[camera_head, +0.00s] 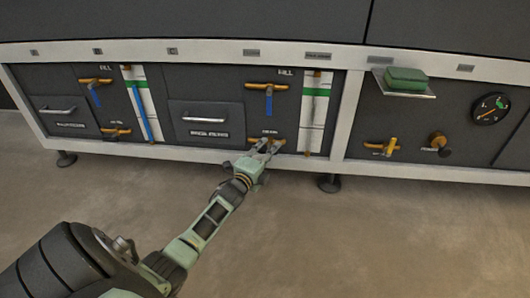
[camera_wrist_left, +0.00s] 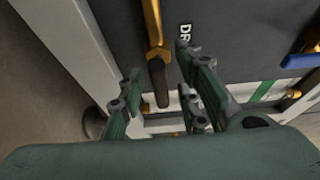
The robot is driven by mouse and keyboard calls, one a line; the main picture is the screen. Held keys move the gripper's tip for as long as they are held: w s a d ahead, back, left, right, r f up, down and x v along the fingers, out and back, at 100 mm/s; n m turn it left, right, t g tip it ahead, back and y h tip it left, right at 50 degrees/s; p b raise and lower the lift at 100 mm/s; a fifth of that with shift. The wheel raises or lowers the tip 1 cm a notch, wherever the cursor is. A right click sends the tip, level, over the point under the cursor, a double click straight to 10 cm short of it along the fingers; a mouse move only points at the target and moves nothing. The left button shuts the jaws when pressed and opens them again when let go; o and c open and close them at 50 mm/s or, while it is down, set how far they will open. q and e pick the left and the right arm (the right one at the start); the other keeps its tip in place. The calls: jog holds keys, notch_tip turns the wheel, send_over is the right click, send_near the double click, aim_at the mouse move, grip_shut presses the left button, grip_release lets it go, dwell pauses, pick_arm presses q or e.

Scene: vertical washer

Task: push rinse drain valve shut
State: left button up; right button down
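The rinse drain valve (camera_head: 279,145) is a small brass valve low on the middle panel of the washer, below a drain label and mostly hidden behind my left gripper. My left gripper (camera_head: 264,147) is at the valve, its arm coming up from the lower left. In the left wrist view, the brass valve part (camera_wrist_left: 152,22) with a dark-tipped handle (camera_wrist_left: 160,82) points toward the gap between the spread green fingers of the left gripper (camera_wrist_left: 160,98). The gripper is open; contact with the handle cannot be told. My right gripper is not in view.
A fill valve with a blue handle (camera_head: 268,99) is above, and a white level strip (camera_head: 314,112) is to the right. Another drain valve (camera_head: 116,131) is on the left panel. A green block (camera_head: 405,78) sits on a right shelf. The floor in front is clear.

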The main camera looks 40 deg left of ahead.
pick_arm(q)
jog(key=s+d, duration=0.2)
jog(key=s, duration=0.9)
jog(key=shift+s, duration=0.35)
